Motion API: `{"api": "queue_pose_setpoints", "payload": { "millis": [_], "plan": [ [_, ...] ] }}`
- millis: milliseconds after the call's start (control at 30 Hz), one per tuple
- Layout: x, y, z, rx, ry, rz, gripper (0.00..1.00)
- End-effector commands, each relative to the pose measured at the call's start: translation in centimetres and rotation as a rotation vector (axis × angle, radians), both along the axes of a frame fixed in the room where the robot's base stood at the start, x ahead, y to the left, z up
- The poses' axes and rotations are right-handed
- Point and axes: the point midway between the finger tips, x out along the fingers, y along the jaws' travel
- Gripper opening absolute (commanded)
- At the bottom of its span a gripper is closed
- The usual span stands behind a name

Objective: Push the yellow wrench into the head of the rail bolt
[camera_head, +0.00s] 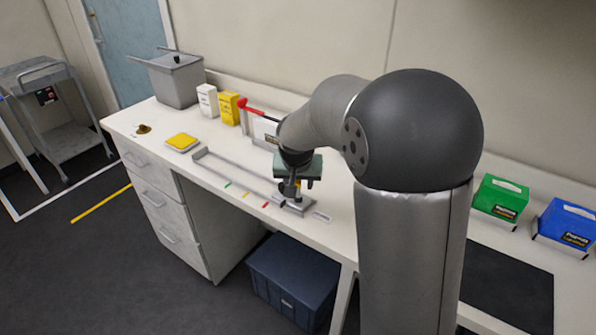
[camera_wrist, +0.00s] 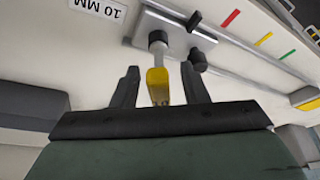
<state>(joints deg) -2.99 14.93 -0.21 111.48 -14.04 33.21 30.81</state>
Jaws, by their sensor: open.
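The yellow wrench (camera_wrist: 158,84) shows in the wrist view between my gripper's two fingers, its yellow grip nearest me and a grey shank beyond it. My gripper (camera_wrist: 160,82) is open, with one dark finger on each side of the grip and a visible gap on both sides. The shank points to a dark round bolt head (camera_wrist: 157,37) on the metal rail plate (camera_wrist: 178,40). I cannot tell whether the tip sits in the head or only meets it. In the head view my gripper (camera_head: 290,189) is over the rail's near end, and the wrench is mostly hidden.
A dark knob (camera_wrist: 197,60) stands on the plate close to the right finger. The rail (camera_head: 236,177) runs left along the bench, beside coloured marks. A "10 MM" label (camera_wrist: 98,8) lies near the plate. Boxes, a grey bin (camera_head: 176,82) and a yellow pad (camera_head: 182,142) are farther left.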

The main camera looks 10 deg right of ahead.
Motion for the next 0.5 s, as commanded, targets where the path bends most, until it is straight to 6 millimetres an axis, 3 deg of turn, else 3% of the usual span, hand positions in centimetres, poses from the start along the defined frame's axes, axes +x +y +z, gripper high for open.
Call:
{"api": "queue_pose_setpoints", "payload": {
  "millis": [167,500],
  "plan": [
    [-0.9,0.3,2.5,0.001,-0.007,0.001,0.40],
    [-3.9,1.3,10.2,0.001,-0.007,0.001,0.40]
  ]
}}
